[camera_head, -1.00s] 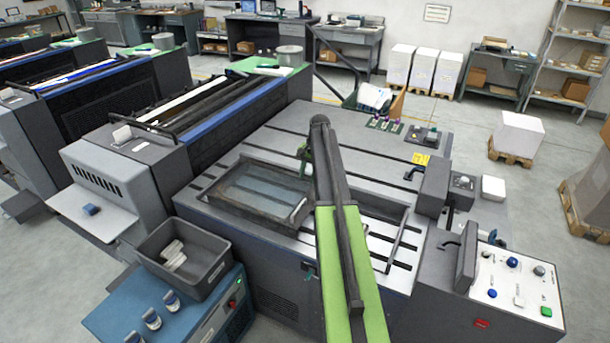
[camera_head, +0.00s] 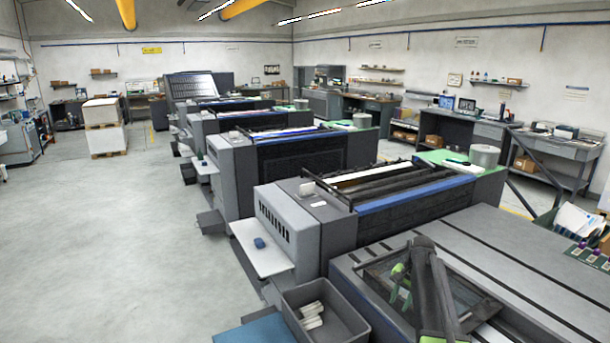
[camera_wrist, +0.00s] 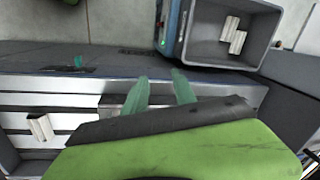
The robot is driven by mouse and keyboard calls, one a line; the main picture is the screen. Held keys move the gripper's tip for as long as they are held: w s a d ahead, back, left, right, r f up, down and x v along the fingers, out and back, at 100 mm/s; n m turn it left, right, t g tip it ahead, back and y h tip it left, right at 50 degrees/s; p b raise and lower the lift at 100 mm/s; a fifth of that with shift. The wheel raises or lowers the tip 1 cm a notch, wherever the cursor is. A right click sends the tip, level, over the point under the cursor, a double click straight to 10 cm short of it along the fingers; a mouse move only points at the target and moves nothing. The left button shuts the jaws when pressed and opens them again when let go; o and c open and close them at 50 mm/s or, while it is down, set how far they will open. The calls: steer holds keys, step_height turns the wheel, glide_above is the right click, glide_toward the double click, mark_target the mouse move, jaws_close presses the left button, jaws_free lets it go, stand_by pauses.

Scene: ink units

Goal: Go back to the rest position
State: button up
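My arm, black and green, shows at the bottom right of the head view, over the dark-framed recess (camera_head: 468,287) in the grey machine bed. My gripper (camera_head: 398,280) is partly hidden there by the arm. In the wrist view its two green fingers (camera_wrist: 161,80) stand apart with nothing visible between them. They hang above the machine's edge, left of a grey bin (camera_wrist: 187,52).
The grey bin, also in the head view (camera_head: 362,326), holds several white pieces (camera_head: 312,314). A white piece (camera_wrist: 41,128) lies on the slotted bed in the wrist view. A row of printing units (camera_head: 300,160) runs back. The floor at left (camera_head: 120,240) is clear.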

steer(key=s+a+f+n+b, duration=0.2)
steer(key=s+a, duration=0.3)
steer(key=a, duration=0.2)
steer(key=s+a+f+n+b, duration=0.1)
steer(key=s+a+f, duration=0.2)
steer(key=s+a, duration=0.25)
steer(key=s+a+n, duration=0.2)
steer(key=s, duration=0.4)
steer(key=s+a+n+g+h, duration=0.1)
steer(key=s+a+n, duration=0.1)
steer(key=s, duration=0.5)
steer(key=shift+f+n+b, duration=0.2)
steer(key=shift+n+b, duration=0.15)
steer(key=shift+n, duration=0.35)
